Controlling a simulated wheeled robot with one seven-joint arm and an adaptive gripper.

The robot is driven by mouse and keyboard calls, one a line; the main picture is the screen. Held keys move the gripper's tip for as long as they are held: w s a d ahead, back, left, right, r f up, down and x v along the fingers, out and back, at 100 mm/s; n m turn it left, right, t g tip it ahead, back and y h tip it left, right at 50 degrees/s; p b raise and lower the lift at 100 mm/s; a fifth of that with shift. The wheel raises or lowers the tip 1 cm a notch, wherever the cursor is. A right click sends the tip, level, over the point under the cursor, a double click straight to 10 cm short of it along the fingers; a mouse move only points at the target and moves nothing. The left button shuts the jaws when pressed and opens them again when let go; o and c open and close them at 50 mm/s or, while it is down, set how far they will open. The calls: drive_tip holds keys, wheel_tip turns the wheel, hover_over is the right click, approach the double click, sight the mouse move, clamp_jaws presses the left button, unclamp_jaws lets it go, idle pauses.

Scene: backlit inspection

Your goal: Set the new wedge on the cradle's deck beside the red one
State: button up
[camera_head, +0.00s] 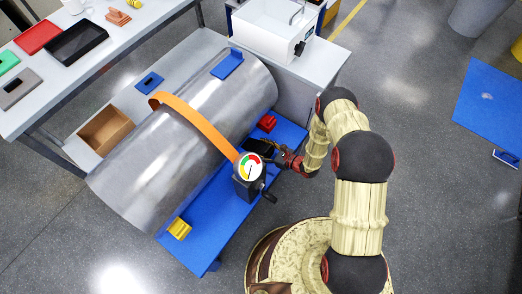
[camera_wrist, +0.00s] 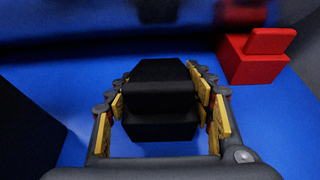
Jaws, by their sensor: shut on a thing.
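The black wedge (camera_wrist: 160,100) sits between the yellow-padded fingers of my gripper (camera_wrist: 164,108) in the wrist view, and the gripper is shut on it. In the head view the black wedge (camera_head: 258,146) shows dark at the end of my gripper (camera_head: 272,152), over the cradle's blue deck (camera_head: 213,222). I cannot tell whether its underside touches the deck. The red wedge (camera_head: 267,122) stands on the deck beyond it. In the wrist view the red wedge (camera_wrist: 252,62) is at the upper right, apart from the black one.
A large metal cylinder (camera_head: 150,160) lies along the deck, with an orange strap (camera_head: 197,118) over it. A dial gauge (camera_head: 249,167) on a dark box stands close to my gripper. A yellow wedge (camera_head: 179,229) sits at the deck's near end. Bare deck lies between.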

drive_tip(key=shift+r, duration=0.15)
drive_tip(key=o, duration=1)
drive_tip(key=shift+f, duration=0.25)
drive_tip(key=shift+c, duration=0.2)
drive_tip(key=o, duration=0.5)
